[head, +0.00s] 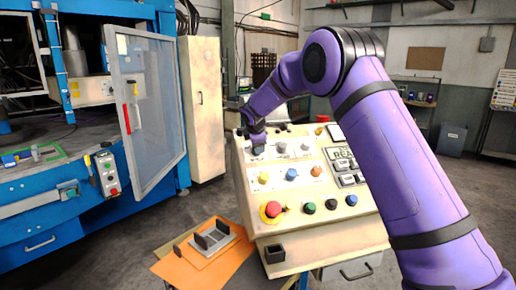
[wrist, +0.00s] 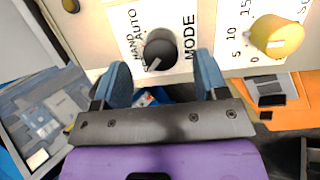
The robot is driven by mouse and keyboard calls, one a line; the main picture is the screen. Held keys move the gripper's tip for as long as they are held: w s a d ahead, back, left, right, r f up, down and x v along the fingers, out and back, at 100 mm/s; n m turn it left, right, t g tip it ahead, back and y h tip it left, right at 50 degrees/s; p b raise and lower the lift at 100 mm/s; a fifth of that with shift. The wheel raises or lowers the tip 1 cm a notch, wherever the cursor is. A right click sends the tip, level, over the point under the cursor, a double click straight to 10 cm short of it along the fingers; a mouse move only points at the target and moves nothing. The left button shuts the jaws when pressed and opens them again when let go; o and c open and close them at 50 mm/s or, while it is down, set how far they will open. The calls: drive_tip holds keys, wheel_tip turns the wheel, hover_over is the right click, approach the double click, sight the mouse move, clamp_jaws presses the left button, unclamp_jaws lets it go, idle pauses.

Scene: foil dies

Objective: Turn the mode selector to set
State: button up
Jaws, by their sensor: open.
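The mode selector (wrist: 160,48) is a round black knob on the cream control panel (wrist: 93,22), with MODE, AUTO and HAND printed around it. Its white pointer line lies toward the lower left of the knob in the wrist view. I cannot read a SET label. My gripper (wrist: 163,72) is open, with one blue finger to each side of the knob's lower part; I cannot tell whether they touch it. In the head view my gripper (head: 257,146) is at the panel's upper left and mostly covers the selector.
A yellow dial (wrist: 277,36) sits right of the selector in the wrist view. The panel also carries a red emergency stop (head: 272,210), a blue knob (head: 292,174) and a display (head: 341,153). A blue press with an open clear door (head: 150,110) stands left.

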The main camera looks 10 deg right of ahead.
drive_tip(key=v, duration=0.6)
drive_tip(key=shift+r, duration=0.2)
drive_tip(key=shift+s, duration=0.2)
drive_tip(key=s+d+r+m, duration=0.2)
drive_tip(key=s+r+m, duration=0.15)
drive_tip(key=s, duration=0.55)
drive_tip(key=s+d+r+m+g, duration=0.1)
drive_tip(key=s+d+r+m, duration=0.15)
drive_tip(key=s+r, duration=0.45)
drive_tip(key=s+d+r+m, duration=0.2)
drive_tip(key=s+d+m, duration=0.1)
drive_tip(key=s, duration=0.8)
drive_tip(key=s+f+m+y, duration=0.1)
drive_tip(key=s+f+m, duration=0.2)
drive_tip(key=s, duration=1.1)
drive_tip(key=s+d+f+m+y, duration=0.1)
drive_tip(key=s+m, duration=0.4)
drive_tip(key=s, duration=1)
drive_tip(key=shift+f+m+g+y, duration=0.3)
drive_tip(key=shift+f+g, duration=0.1)
drive_tip(key=shift+f, duration=0.5)
drive_tip(key=shift+d, duration=0.1)
